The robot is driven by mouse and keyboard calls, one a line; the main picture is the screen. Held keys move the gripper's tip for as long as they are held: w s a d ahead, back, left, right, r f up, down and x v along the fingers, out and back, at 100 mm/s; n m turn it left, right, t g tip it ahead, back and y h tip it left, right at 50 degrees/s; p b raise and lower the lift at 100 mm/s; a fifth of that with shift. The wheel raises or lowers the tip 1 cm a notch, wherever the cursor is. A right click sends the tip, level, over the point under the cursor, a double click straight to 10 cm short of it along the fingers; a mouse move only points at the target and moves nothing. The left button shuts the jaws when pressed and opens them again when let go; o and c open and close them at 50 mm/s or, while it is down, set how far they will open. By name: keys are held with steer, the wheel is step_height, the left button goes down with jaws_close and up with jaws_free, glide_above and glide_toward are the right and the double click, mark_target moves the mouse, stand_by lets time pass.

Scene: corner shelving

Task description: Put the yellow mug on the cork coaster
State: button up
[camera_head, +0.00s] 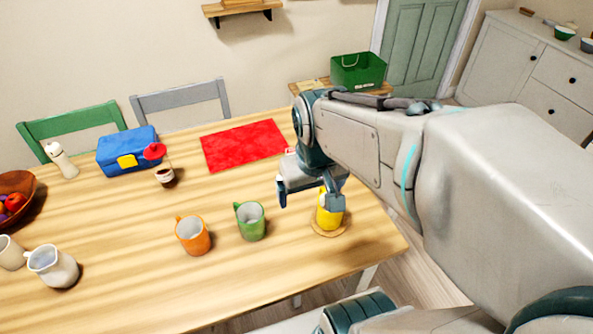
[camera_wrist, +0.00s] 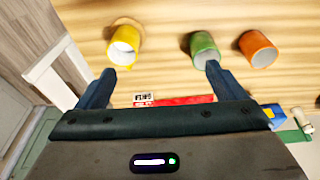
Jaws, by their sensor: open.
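The yellow mug (camera_head: 329,219) stands upright on the round cork coaster (camera_head: 318,230) near the table's right front edge. In the wrist view the mug (camera_wrist: 124,46) shows beyond the left fingertip, with a gap between them. My gripper (camera_head: 308,203) is open and empty above the table, just behind and left of the mug in the head view. One finger overlaps the top of the mug there. Both spread fingers show in the wrist view (camera_wrist: 160,69), with nothing between them.
A green mug (camera_head: 250,221) and an orange mug (camera_head: 193,235) stand left of the yellow mug. A red placemat (camera_head: 243,145), a blue box (camera_head: 127,151) and a small jar (camera_head: 165,176) lie farther back. A white pitcher (camera_head: 53,267) stands at the left.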

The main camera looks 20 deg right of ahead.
steer(key=shift+s+a+r+t, duration=0.15)
steer(key=shift+s+a+r, duration=0.2)
steer(key=shift+s, duration=0.35)
steer(key=shift+s+a+r+t, duration=0.15)
steer(key=shift+s+a, duration=0.25)
steer(key=shift+s, duration=0.3)
